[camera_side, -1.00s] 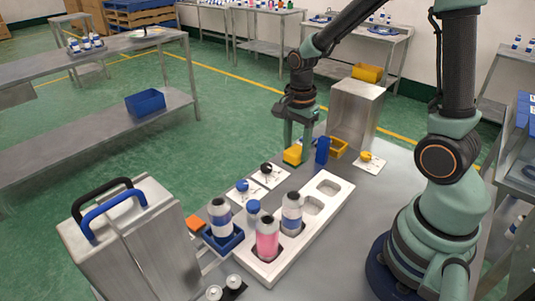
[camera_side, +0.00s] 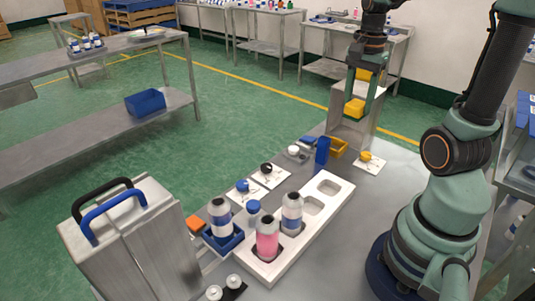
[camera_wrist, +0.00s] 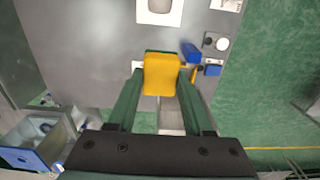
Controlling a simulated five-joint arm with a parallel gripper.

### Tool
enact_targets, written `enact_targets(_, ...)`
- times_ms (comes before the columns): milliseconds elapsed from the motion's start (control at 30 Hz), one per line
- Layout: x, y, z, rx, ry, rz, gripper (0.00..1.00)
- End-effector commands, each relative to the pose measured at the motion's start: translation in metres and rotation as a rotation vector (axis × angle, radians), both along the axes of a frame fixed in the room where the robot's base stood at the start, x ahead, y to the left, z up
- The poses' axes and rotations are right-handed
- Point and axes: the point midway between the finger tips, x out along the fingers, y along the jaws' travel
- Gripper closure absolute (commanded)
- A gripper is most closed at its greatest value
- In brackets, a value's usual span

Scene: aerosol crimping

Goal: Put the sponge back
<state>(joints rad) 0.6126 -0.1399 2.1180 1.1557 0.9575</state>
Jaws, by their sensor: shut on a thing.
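The yellow sponge (camera_side: 355,108) is held between the two fingers of my gripper (camera_side: 360,113), well above the table in the side view. In the wrist view the sponge (camera_wrist: 161,75) sits between the fingertips of my gripper (camera_wrist: 160,85), with a dark green edge along its far side. A small yellow tray (camera_side: 339,147) stands on the table, below and a little left of the gripper in the side view. In the wrist view the sponge hides much of what lies beneath it.
A blue upright block (camera_side: 322,150) stands left of the tray. A white rack (camera_side: 284,252) with bottles, a yellow knob on a white plate (camera_side: 366,157) and a metal case (camera_side: 150,235) are nearer.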

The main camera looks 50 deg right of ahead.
Motion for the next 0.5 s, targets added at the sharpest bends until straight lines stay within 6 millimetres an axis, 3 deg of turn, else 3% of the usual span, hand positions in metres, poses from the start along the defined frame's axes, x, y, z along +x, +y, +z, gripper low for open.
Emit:
enact_targets(167,-0.008,-0.005,-0.009,0.003,0.004,0.001,1.0)
enact_targets(500,-0.008,-0.004,-0.092,0.005,0.007,0.001,1.0)
